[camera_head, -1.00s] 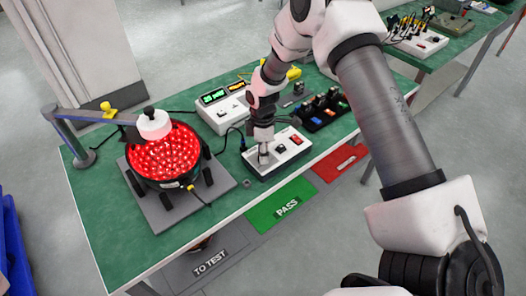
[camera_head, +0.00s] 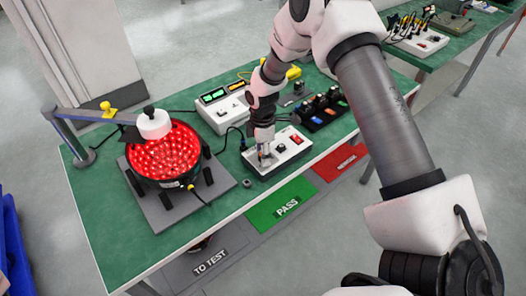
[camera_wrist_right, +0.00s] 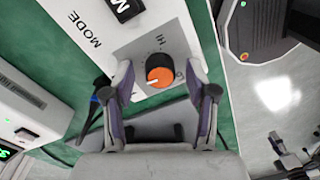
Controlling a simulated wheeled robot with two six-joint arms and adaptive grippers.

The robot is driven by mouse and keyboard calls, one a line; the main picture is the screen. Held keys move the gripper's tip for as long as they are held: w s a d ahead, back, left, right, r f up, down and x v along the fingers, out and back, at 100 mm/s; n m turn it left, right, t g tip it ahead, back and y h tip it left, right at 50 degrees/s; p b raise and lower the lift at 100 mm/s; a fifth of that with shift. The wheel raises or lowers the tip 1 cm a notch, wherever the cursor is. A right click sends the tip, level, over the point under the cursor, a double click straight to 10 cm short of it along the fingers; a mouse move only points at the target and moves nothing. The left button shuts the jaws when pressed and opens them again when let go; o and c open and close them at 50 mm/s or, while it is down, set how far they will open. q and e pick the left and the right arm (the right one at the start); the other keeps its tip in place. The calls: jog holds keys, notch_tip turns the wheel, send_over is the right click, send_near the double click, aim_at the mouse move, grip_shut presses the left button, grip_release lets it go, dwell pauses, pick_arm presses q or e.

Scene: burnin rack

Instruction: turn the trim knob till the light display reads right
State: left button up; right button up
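The trim knob (camera_wrist_right: 159,72) is a round orange cap with a white pointer line, on the grey plate of a white control box (camera_head: 285,152). My right gripper (camera_wrist_right: 160,88) is over the knob. Its two fingers stand apart on either side of the knob, with visible gaps. The knob also shows as a small orange spot in the head view (camera_head: 264,152). The light display (camera_head: 166,158) is a round black-rimmed lamp array, glowing red all over. A meter box (camera_head: 220,108) behind has a green and an orange readout, too small to read. My left gripper is out of view.
The lamp stands on a grey plate (camera_head: 160,214) under a post-mounted arm (camera_head: 90,116). A black block with several coloured switches (camera_head: 322,110) is right of the control box. Green PASS (camera_head: 283,203) and red (camera_head: 341,162) areas lie along the front. Cables cross the green table.

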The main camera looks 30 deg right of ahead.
notch_tip(320, 180, up, 12)
jog(key=shift+w, duration=0.3)
jog(key=shift+d, duration=0.1)
dwell(0.4)
